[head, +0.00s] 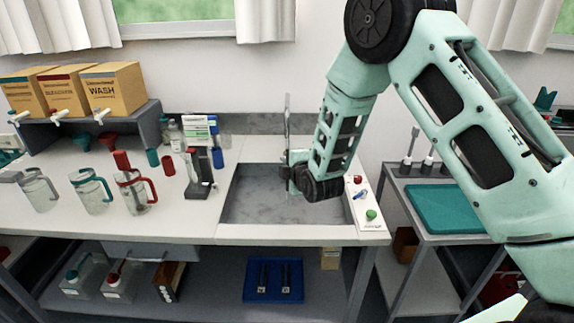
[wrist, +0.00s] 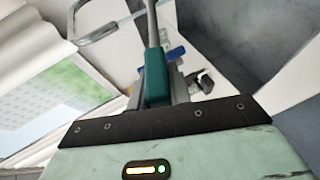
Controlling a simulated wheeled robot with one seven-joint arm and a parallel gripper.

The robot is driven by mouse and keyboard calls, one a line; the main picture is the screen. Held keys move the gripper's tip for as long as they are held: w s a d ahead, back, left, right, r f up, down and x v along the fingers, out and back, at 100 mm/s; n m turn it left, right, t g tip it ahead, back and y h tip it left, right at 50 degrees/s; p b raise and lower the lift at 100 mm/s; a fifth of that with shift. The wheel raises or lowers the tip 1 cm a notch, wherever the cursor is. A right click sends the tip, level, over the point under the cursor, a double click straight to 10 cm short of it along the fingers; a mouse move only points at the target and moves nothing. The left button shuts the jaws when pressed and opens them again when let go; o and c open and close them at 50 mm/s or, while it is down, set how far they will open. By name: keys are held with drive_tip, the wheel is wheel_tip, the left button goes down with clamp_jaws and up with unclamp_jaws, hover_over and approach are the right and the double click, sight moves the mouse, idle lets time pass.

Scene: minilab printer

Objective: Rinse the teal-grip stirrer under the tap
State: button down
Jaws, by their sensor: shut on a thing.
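The teal-grip stirrer shows in the wrist view, with its teal grip (wrist: 155,77) between my fingers and its thin grey shaft (wrist: 151,22) running out of the top of the picture. My gripper (head: 289,160) is shut on that grip and is over the back part of the grey sink (head: 250,207) in the head view. The metal tap (head: 287,112) rises at the back of the sink, close to my gripper. Its curved pipe (wrist: 93,32) shows left of the stirrer in the wrist view. No water flow can be made out. The stirrer's far end is hidden.
A panel with a red button (head: 357,180) and a green button (head: 371,215) is right of the sink. Handled jugs (head: 92,192) and a small stand (head: 199,170) are on the left counter. A cart with a teal mat (head: 455,210) stands at right.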

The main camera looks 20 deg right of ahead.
drive_tip(key=shift+w+a, duration=0.1)
drive_tip(key=shift+a, duration=0.15)
drive_tip(key=s+a+b, duration=0.1)
drive_tip(key=s+a, duration=0.1)
drive_tip(key=s, duration=0.6)
drive_tip(key=shift+s+a+b, duration=0.3)
drive_tip(key=shift+a+b, duration=0.05)
idle(0.7)
drive_tip(key=s+a+r+p, duration=0.2)
drive_tip(key=s+r+p, duration=0.1)
drive_tip(key=s+r, duration=0.2)
drive_tip(key=shift+s, duration=0.4)
drive_tip(key=shift+d+f, duration=0.1)
